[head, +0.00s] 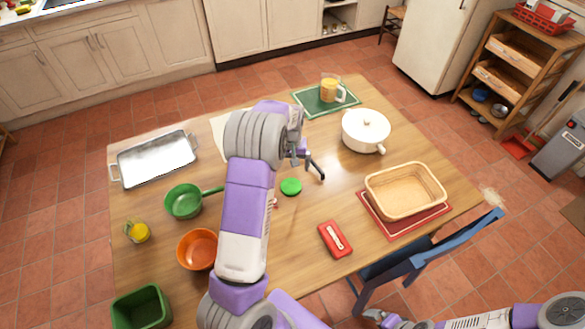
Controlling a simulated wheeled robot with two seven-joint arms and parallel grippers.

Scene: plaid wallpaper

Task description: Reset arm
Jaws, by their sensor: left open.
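My left arm reaches up over the middle of the wooden table (305,235). My right arm lies low at the bottom right corner, off the table's front side. Its gripper (378,317) shows only in small part at the bottom edge, so its jaws cannot be made out.
A metal tray (155,158), green saucepan (183,201), orange bowl (197,249) and green bin (140,307) stand left. A wicker basket (405,190), red object (335,239) and blue chair (425,258) are right. A glass mug (331,88) stands at the back.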

